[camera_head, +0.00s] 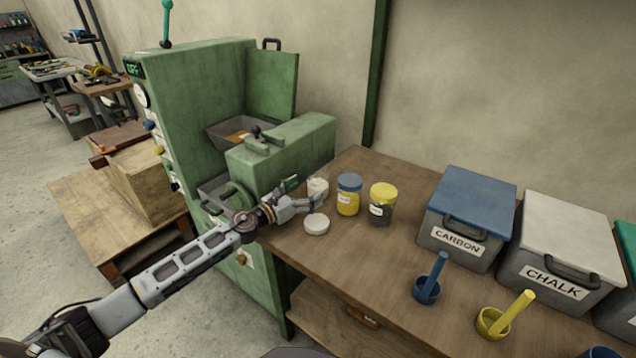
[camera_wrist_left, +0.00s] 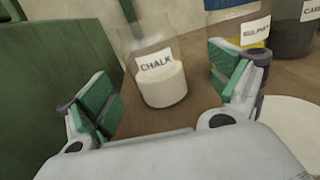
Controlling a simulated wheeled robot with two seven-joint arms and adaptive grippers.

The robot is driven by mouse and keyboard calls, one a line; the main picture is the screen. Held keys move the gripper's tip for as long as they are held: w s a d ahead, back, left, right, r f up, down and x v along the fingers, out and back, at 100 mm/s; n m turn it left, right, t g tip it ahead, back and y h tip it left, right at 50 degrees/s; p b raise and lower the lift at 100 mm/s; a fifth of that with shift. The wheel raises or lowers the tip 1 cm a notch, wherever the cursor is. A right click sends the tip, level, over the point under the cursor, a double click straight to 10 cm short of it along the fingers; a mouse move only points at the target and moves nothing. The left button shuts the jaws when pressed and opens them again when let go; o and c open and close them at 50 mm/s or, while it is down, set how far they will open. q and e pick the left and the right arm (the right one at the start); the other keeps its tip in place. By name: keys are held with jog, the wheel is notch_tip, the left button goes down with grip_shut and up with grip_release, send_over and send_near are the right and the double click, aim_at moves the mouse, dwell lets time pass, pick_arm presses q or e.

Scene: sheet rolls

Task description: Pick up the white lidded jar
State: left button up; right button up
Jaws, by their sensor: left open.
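The white jar (camera_head: 318,186) stands upright near the far left edge of the bench, partly behind my left gripper (camera_head: 304,195). In the left wrist view it is a clear glass jar (camera_wrist_left: 165,88) labelled CHALK with white contents low inside; its top is cut off there. A round white lid-like disc (camera_head: 317,225) lies flat on the bench in front of it; it also shows at the right of the wrist view (camera_wrist_left: 285,122). My left gripper (camera_wrist_left: 168,92) is open, its green-padded fingers either side of the jar's front, with nothing held. My right gripper is out of view.
A yellow jar with a blue lid (camera_head: 348,195) and a dark jar with a yellow lid (camera_head: 382,205) stand close right of the white jar. The green machine (camera_head: 285,145) borders it on the left. Bins labelled CARBON (camera_head: 470,205) and CHALK (camera_head: 560,235) stand farther right.

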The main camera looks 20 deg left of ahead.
aim_at(310, 186)
pick_arm(q)
jog(key=shift+w+d, duration=0.1)
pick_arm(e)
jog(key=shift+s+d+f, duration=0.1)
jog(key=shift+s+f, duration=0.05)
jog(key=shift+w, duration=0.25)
pick_arm(q)
jog(key=shift+w, duration=0.1)
jog(key=shift+w+d+r, duration=0.1)
jog(key=shift+w+d, duration=0.05)
jog(key=shift+w, duration=0.3)
jog(key=shift+w+d+r, duration=0.1)
jog(key=shift+w+d, duration=0.05)
jog(key=shift+w, duration=0.3)
jog(key=shift+x, duration=0.9)
jog(key=shift+w+d, duration=0.15)
jog(key=shift+w, duration=0.3)
jog(key=shift+w+d, duration=0.1)
jog(key=shift+w, duration=0.1)
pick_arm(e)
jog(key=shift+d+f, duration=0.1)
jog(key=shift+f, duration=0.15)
